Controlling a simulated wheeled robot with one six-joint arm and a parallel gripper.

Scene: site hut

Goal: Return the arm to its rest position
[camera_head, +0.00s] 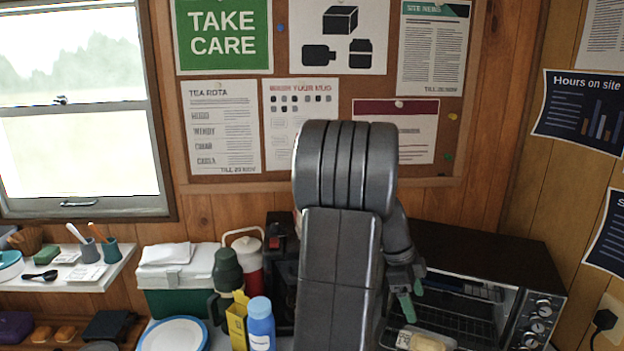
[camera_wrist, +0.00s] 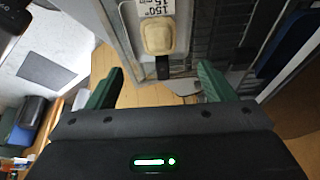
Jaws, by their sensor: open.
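My gripper (camera_head: 413,289) has green fingertips and hangs in front of the oven in the head view, at the lower right of my raised arm. In the wrist view my gripper (camera_wrist: 160,85) has its two green fingers wide apart with nothing held between them. A pale pie-like item (camera_wrist: 160,37) lies beyond the fingertips, not touching them, with a dark handle-like piece at its near end. It also shows at the bottom of the head view (camera_head: 425,343). My arm hides part of the counter and back wall.
The dark oven (camera_head: 475,243) stands right of my arm, its wire rack visible. Left of my arm are a blue bottle (camera_head: 261,325), yellow box (camera_head: 237,320), green flask (camera_head: 227,270), red flask (camera_head: 248,262), cool box (camera_head: 178,299) and plate (camera_head: 173,335). A pinboard hangs behind.

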